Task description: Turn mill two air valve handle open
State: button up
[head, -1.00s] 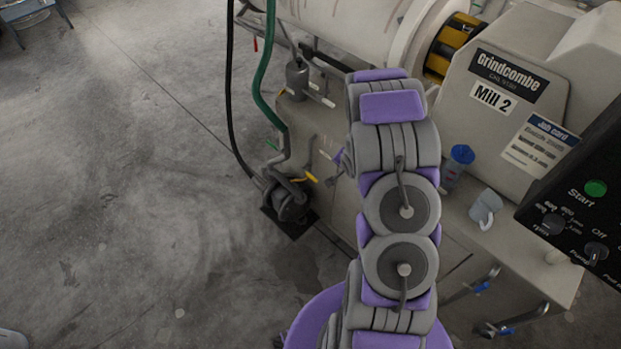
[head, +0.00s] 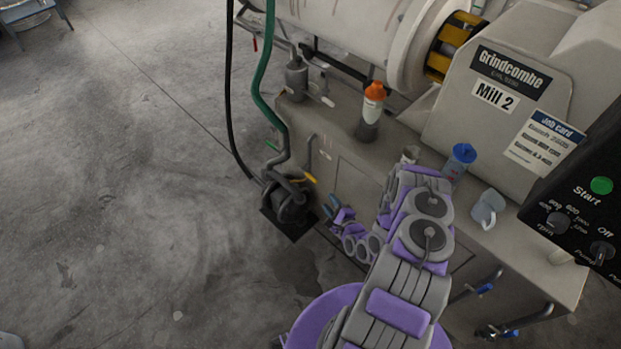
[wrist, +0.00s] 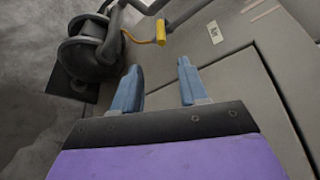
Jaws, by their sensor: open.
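A valve handle with a yellow grip (head: 309,178) sticks out near the dark pump (head: 290,203) at the foot of the Mill 2 cabinet. In the wrist view the yellow grip (wrist: 161,33) lies ahead of the fingertips, with a thin yellow-orange lever at its left. A small white label (wrist: 215,32) on the cabinet beside it seems to read "Air". My gripper (head: 333,206) is low beside the cabinet, right of and below the yellow grip. In the wrist view its blue fingers (wrist: 159,68) are apart with nothing between them. They do not touch the grip.
A green hose (head: 263,90) and a black hose run down to the pump. Blue-handled valves (head: 484,287) are at lower right.

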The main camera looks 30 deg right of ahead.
aim_at(311, 177)
jog(key=b+x, duration=0.1)
jog(key=x, duration=0.4)
jog(key=b+x, duration=0.1)
jog(key=x, duration=0.4)
jog(key=b+x, duration=0.1)
jog(key=x, duration=0.4)
jog(key=shift+w+d+f, duration=0.2)
jog(key=shift+w+d, duration=0.05)
jog(key=shift+w, duration=0.35)
jog(key=shift+w+a, duration=0.25)
jog(key=shift+w, duration=0.25)
jog(key=shift+c, duration=0.2)
jog(key=shift+d, duration=0.15)
jog(key=c, duration=0.3)
grip_shut()
